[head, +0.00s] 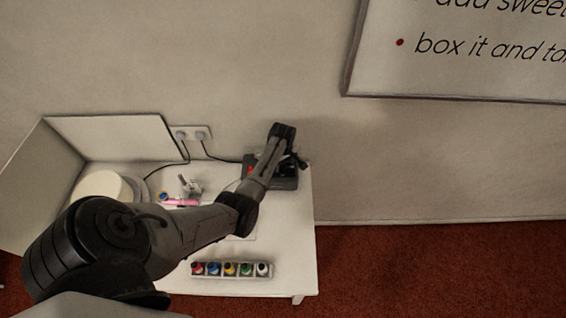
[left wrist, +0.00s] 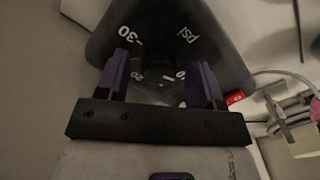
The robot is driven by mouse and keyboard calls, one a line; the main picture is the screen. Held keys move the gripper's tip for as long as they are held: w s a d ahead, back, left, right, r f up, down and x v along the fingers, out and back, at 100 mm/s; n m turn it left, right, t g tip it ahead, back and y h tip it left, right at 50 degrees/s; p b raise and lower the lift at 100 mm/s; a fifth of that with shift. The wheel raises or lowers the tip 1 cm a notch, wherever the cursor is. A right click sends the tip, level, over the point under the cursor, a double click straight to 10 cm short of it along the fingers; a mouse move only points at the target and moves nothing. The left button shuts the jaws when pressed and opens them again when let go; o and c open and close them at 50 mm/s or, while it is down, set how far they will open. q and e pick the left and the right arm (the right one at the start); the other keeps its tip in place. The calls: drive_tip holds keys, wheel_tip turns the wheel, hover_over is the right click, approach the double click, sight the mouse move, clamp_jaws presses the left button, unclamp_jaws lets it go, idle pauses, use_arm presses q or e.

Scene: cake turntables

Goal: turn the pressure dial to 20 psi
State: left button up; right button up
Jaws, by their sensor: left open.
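The compressor (head: 287,183), a dark box, stands at the back right corner of the white table. Its dark face (left wrist: 165,22) fills the top of the left wrist view, with upside-down white marks "30" and "psi". More white marks show between the fingers, partly covered. The dial itself is hard to make out there, and its setting cannot be read. My left gripper (left wrist: 162,78) is open, its two purple fingers apart in front of this face. I cannot tell if they touch the dial. In the head view my left arm covers part of the compressor. My right gripper is not in view.
A rack of several coloured bottles (head: 231,269) stands near the table's front. A white round cake (head: 103,187), a pink item (head: 180,203) and a small grey tool (head: 188,186) are at the left. Cables run to a wall socket (head: 191,133). A board hangs at upper right.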

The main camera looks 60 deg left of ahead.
use_arm(q)
drive_tip(key=c, duration=0.9)
drive_tip(key=shift+r, duration=0.1)
